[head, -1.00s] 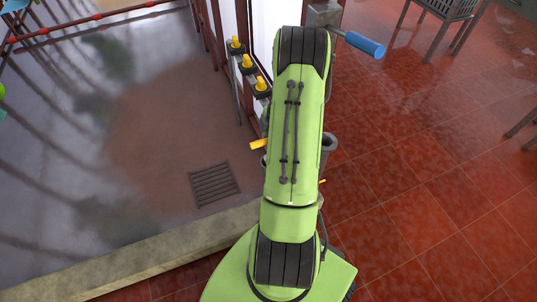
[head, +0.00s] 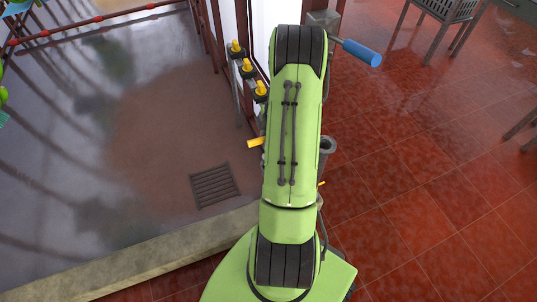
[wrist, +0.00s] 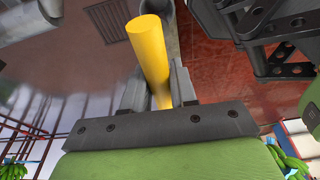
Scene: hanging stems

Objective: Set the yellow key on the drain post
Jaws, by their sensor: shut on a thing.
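The yellow key (wrist: 150,50) shows in the wrist view as a thick yellow bar between the two grey fingers of my gripper (wrist: 155,88), which is shut on it. In the head view a yellow end (head: 256,142) sticks out left of my arm, which hides my gripper and most of the key. A grey, open-topped pipe (head: 328,145), likely the drain post, stands just right of my arm, partly hidden. In the wrist view a grey round pipe (wrist: 172,20) is close behind the key's upper end. I cannot tell whether they touch.
Several yellow-topped valves (head: 247,65) stand in a row beside a red frame. A drain grate (head: 215,185) lies in the wet grey floor, bounded by a concrete curb (head: 150,258). A blue-handled lever (head: 362,52) is at the top. Red tiles right are mostly clear.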

